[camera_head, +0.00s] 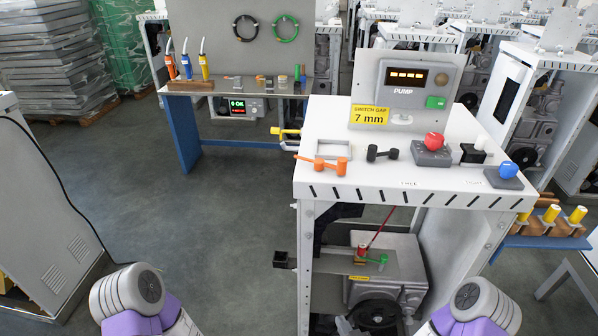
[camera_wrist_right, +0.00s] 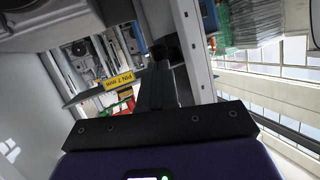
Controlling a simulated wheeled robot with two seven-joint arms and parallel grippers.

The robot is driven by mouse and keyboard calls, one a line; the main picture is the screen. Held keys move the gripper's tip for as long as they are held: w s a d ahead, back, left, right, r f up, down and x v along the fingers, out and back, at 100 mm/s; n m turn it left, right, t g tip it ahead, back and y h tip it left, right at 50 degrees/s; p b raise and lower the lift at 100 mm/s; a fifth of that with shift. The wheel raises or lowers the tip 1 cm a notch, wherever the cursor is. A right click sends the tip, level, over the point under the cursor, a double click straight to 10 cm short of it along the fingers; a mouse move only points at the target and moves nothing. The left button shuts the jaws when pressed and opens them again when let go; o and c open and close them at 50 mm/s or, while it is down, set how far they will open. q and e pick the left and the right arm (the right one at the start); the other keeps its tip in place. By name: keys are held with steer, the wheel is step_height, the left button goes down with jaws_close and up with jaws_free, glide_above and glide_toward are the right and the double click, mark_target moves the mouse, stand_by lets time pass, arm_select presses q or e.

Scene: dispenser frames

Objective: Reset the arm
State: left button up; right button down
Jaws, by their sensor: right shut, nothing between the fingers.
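In the right wrist view my right gripper (camera_wrist_right: 163,68) shows as a dark bar reaching away from the camera, its fingers shut and empty. Its tip is near a pale upright post of the machine frame, with a yellow label (camera_wrist_right: 118,80) to its left. In the head view pale and purple links of my two arms show at the bottom left and bottom right. I cannot make out the right gripper clearly there. My left gripper is not in view.
The white machine table (camera_head: 400,190) carries a PUMP panel (camera_head: 403,91), red knob (camera_head: 434,141), blue knob (camera_head: 508,170) and orange handle (camera_head: 341,166). A pulley (camera_head: 376,314) is below. A blue-legged bench (camera_head: 186,135) stands behind. Open floor (camera_head: 220,230) lies left.

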steer(key=s+a+f+m+g, duration=0.4)
steer(key=s+f+g, duration=0.6)
steer(key=s+g, duration=0.3)
steer(key=shift+s+f+y, duration=0.15)
steer(key=shift+s+y, duration=0.25)
steer(key=shift+s, duration=0.5)
stand_by(0.5)
